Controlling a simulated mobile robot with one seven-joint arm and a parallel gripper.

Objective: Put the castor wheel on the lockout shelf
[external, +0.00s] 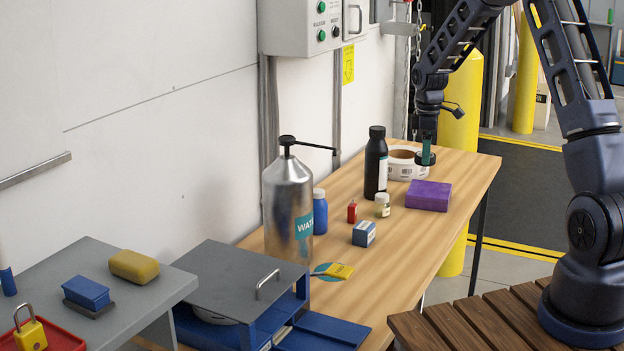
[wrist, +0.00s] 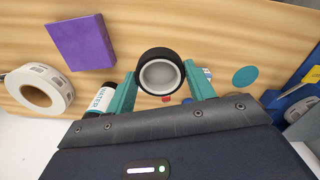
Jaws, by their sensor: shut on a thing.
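My gripper (external: 427,152) is over the far end of the wooden table, pointing down. It is shut on the castor wheel (external: 433,159), a black tyre with a pale grey hub. In the wrist view the castor wheel (wrist: 161,73) sits between the two green fingers of my gripper (wrist: 160,78), above the table. The grey shelf (external: 130,308) at the lower left, seemingly the lockout shelf, holds a yellow padlock (external: 31,335) in a red tray, a blue block on a dark base (external: 86,292) and a yellow sponge (external: 134,266).
Near my gripper stand a label roll (external: 402,166), a black bottle (external: 376,165) and a purple block (external: 428,196). The shelf's right front is bare.

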